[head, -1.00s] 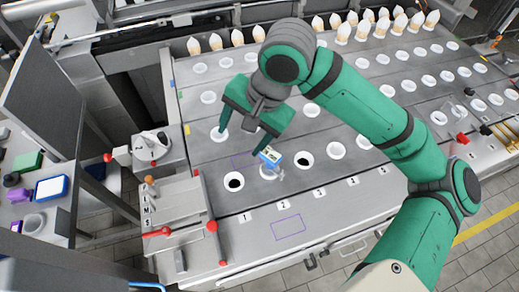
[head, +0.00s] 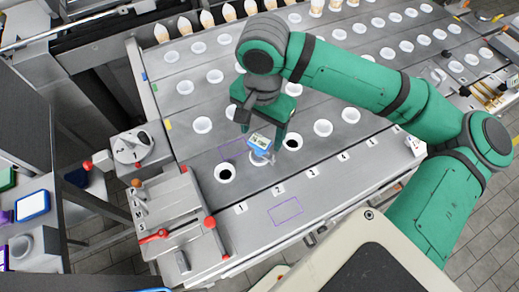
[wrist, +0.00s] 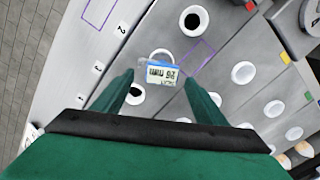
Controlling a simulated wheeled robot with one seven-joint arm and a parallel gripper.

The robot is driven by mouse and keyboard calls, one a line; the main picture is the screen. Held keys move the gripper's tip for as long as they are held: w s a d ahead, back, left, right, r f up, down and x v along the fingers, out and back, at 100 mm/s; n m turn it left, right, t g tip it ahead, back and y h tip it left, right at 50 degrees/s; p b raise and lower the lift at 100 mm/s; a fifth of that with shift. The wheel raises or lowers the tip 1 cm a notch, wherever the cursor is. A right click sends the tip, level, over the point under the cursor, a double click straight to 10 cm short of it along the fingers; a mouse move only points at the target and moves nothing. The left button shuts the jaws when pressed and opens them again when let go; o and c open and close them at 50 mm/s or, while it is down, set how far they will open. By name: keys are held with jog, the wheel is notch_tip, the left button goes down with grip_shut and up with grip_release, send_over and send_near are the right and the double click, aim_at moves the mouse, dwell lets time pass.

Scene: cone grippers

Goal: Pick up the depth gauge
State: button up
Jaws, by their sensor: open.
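The depth gauge (head: 259,142) is a small blue device with a pale display. It sits over a white-rimmed hole of the metal table, in the row nearest the numbered labels. In the wrist view the depth gauge (wrist: 162,74) shows its display between and just beyond my fingertips. My gripper (head: 262,138) is green, points down and is open around or just above the gauge. In the wrist view my gripper (wrist: 158,78) has one finger on each side of it, with gaps visible. Contact with the gauge cannot be told.
White-rimmed holes fill the metal table (head: 330,165). A dark-centred hole (head: 225,173) lies left of the gauge and another (head: 292,142) right. A lever panel (head: 175,215) with red knobs stands at the front left. Cones (head: 205,20) stand along the back.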

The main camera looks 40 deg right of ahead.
aim_at(259, 141)
jog(key=shift+w+a+f, duration=0.1)
jog(key=shift+a+f, duration=0.05)
jog(key=shift+f, duration=2.05)
jog(key=shift+w, duration=0.1)
grip_shut()
